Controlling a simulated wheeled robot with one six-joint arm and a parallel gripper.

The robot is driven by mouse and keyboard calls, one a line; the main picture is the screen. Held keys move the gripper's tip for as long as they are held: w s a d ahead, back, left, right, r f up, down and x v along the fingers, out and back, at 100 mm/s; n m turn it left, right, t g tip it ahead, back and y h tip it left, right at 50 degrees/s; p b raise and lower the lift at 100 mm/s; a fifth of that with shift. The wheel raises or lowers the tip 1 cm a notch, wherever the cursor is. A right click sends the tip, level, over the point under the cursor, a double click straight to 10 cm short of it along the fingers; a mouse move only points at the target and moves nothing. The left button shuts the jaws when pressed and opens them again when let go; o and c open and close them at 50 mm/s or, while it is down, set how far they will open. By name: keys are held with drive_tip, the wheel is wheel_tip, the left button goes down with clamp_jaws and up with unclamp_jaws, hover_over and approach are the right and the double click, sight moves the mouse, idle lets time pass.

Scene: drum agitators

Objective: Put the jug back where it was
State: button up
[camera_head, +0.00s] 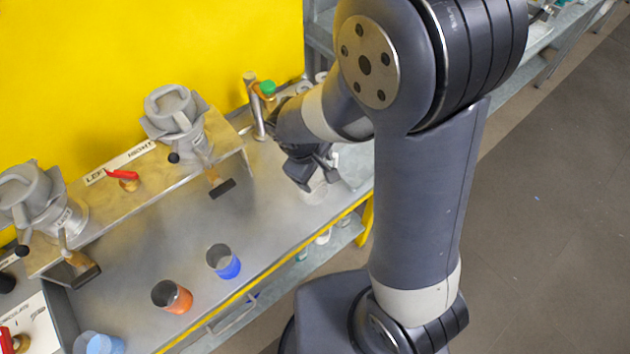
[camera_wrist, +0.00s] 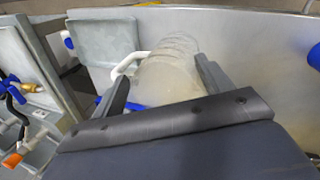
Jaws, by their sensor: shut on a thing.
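The jug (camera_wrist: 168,75) is a pale, whitish vessel with a white handle on its left side in the wrist view. My gripper (camera_wrist: 163,88) has one finger on each side of it and is shut on it. In the head view my gripper (camera_head: 316,172) is over the right end of the metal bench, and a little of the pale jug (camera_head: 317,190) shows below the fingers. The rest is hidden by my gripper and arm. I cannot tell whether the jug touches the bench.
An orange cup (camera_head: 178,299), a blue cup (camera_head: 228,266) and a light blue cup (camera_head: 98,344) stand on the bench (camera_head: 150,240). Two grey clamp-like fittings (camera_head: 175,112) stand on the raised ledge at the back. A tap with a green knob (camera_head: 267,87) is beside my arm. Bare bench lies left of my gripper.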

drive_tip(key=shift+f, duration=2.7)
drive_tip(key=o, duration=2.1)
drive_tip(key=shift+c, duration=0.2)
drive_tip(key=shift+a+r, duration=0.1)
drive_tip(key=shift+r, duration=0.4)
drive_tip(key=v, duration=1.1)
